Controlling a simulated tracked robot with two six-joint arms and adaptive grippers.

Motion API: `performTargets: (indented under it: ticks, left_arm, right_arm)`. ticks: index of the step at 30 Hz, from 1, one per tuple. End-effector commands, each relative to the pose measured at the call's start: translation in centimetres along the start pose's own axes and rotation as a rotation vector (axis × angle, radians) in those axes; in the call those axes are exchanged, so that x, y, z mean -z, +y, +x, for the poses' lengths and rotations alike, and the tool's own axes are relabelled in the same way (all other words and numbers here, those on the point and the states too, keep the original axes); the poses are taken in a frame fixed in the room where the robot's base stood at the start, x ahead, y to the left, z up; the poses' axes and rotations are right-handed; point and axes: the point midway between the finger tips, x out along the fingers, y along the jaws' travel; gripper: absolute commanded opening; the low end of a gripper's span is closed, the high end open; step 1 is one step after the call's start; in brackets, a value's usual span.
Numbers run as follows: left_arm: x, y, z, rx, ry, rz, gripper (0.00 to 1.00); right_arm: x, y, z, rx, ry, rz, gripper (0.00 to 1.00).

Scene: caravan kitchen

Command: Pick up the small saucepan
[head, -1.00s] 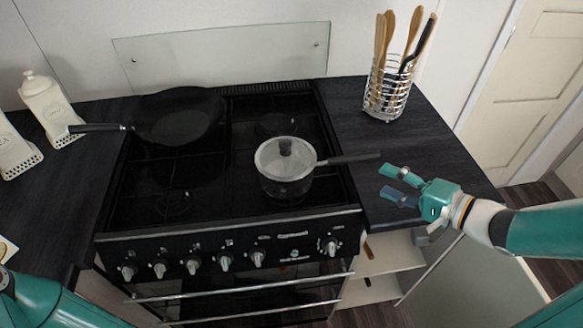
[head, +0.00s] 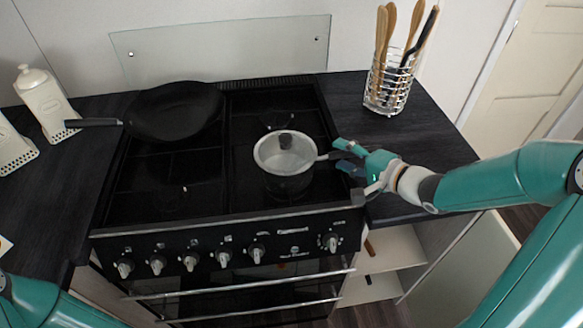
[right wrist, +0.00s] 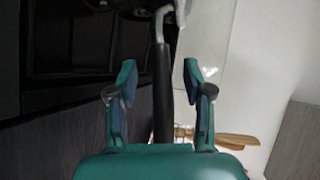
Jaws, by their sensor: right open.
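The small saucepan (head: 284,160) stands on the right side of the black hob, with a lid with a dark knob on top. Its dark handle points right, toward my right gripper (head: 343,157). The gripper is open, and its fingers lie around the handle's outer part in the head view. In the right wrist view the black handle (right wrist: 162,90) runs between the two open fingers (right wrist: 160,95), with gaps on both sides. The pan body is mostly cut off at the top there. My left gripper is not in view.
A black frying pan (head: 174,111) sits at the hob's back left. A wire holder (head: 388,88) with wooden utensils stands on the right counter behind my right gripper. White canisters (head: 47,104) stand at the left. The front right counter is bare.

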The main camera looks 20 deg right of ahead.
Motion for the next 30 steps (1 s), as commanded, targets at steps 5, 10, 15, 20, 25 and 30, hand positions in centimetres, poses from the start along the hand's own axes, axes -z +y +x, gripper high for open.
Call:
performTargets:
  ticks: [5,10,15,20,25,30]
  left_arm:
    - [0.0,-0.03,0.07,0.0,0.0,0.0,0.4]
    - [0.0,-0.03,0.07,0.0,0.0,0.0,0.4]
    - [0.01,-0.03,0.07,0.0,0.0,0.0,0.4]
    - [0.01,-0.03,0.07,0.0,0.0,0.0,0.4]
    - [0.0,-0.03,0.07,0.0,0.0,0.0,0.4]
    - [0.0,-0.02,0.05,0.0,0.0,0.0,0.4]
  right_arm:
    - [-0.03,0.0,1.22,0.0,-0.001,-0.001,0.51]
    - [-0.01,0.01,1.2,0.0,0.0,-0.001,0.51]
    - [-0.01,0.01,1.18,0.0,0.0,-0.001,0.26]
    - [-0.01,0.02,1.18,0.0,0.0,0.0,0.0]
    - [-0.03,0.04,1.18,-0.001,0.0,0.0,0.0]
    - [0.0,-0.15,1.18,0.004,0.0,0.001,0.0]
